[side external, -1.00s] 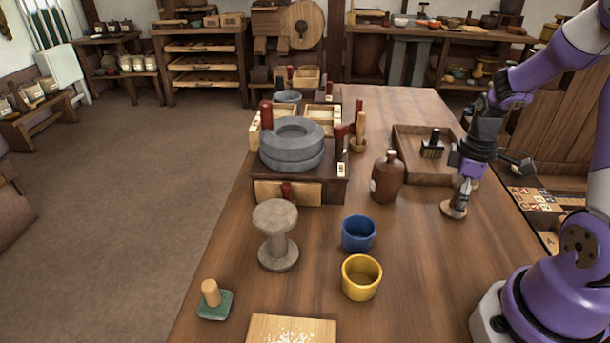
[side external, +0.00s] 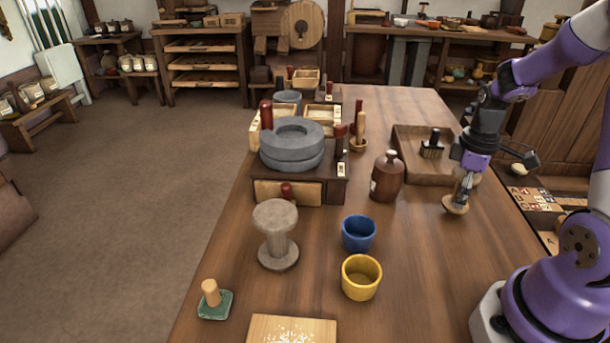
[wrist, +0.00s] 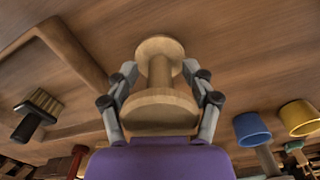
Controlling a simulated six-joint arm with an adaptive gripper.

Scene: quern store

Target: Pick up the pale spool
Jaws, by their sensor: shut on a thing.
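The pale spool (wrist: 159,62) is light wood with a round flange at each end. In the wrist view it sits between the two fingers of my gripper (wrist: 158,72), which are shut on its narrow middle. In the side view my gripper (side external: 466,190) points down at the right of the table, and the spool's lower flange (side external: 455,205) shows beneath it, slightly tilted. The fingers hide much of the spool there. I cannot tell how far it is clear of the table. A larger greyish spool-shaped stand (side external: 277,237) stands upright at the front left.
A wooden tray (side external: 408,172) with a black brush (side external: 433,144) lies behind my gripper. A brown jug (side external: 387,177), a blue cup (side external: 358,234) and a yellow cup (side external: 361,278) stand to the left. The table right of the cups is clear.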

